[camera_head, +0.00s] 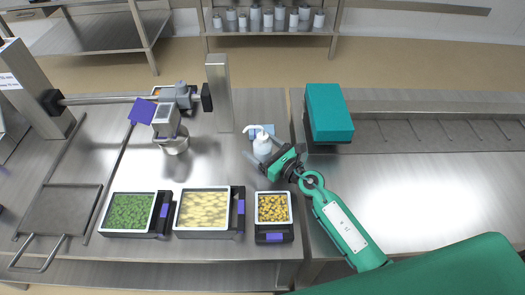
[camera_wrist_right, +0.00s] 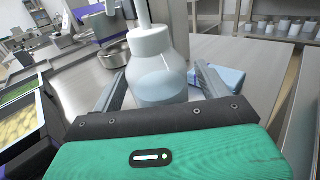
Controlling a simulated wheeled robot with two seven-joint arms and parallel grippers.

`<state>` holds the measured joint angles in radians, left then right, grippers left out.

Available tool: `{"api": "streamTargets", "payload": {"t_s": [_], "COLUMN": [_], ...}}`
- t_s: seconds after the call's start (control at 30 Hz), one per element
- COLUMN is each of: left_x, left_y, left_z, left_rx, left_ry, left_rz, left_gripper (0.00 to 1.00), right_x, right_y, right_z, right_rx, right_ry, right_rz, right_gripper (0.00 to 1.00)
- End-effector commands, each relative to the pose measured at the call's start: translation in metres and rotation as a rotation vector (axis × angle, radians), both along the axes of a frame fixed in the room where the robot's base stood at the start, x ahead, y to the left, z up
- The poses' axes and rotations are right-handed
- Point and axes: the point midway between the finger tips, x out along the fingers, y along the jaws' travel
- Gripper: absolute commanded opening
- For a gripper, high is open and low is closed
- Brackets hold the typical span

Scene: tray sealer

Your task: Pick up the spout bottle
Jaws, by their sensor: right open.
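The spout bottle (camera_head: 262,146) is white with a pump top and stands upright on the steel counter. My right gripper (camera_head: 262,156) is open at the bottle, its fingers low on either side of the body. In the right wrist view the bottle (camera_wrist_right: 155,70) stands between the two open fingers of my right gripper (camera_wrist_right: 160,88); the top of its spout is cut off by the frame. I cannot tell whether either finger touches it. My left gripper is not in view.
A blue cloth (camera_head: 268,130) lies just behind the bottle. A steel post (camera_head: 219,95) and a teal box (camera_head: 329,110) stand farther back on either side. Food trays, one with yellow cubes (camera_head: 273,222), line the front edge. The right counter (camera_head: 440,190) is largely clear.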

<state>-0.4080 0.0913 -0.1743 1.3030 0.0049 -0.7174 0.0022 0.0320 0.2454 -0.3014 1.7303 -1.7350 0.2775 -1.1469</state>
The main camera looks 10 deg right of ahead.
Motion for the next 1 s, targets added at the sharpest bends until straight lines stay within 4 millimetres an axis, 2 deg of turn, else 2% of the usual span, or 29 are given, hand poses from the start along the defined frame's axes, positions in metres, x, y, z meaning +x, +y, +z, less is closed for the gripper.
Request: {"api": "streamTargets", "payload": {"t_s": [0.13, 0.37, 0.63, 1.0], "left_x": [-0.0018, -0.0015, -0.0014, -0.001], "left_y": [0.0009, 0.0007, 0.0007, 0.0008], "left_z": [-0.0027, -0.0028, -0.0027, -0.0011], "left_rx": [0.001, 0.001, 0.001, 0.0], "left_ry": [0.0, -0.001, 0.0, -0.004], "left_rz": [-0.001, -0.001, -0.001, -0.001], "left_gripper": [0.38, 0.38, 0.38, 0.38], "right_x": [0.0103, 0.0111, 0.0109, 0.011], "right_y": [0.0072, 0.0076, 0.0075, 0.0074], "right_z": [0.0002, 0.0, 0.0001, 0.003], "right_rx": [0.001, -0.001, 0.0, 0.0], "right_ry": [0.001, 0.001, 0.0, -0.001], "right_rz": [0.001, 0.001, 0.001, 0.0], "right_gripper": [0.77, 0.77, 0.24, 0.24]}}
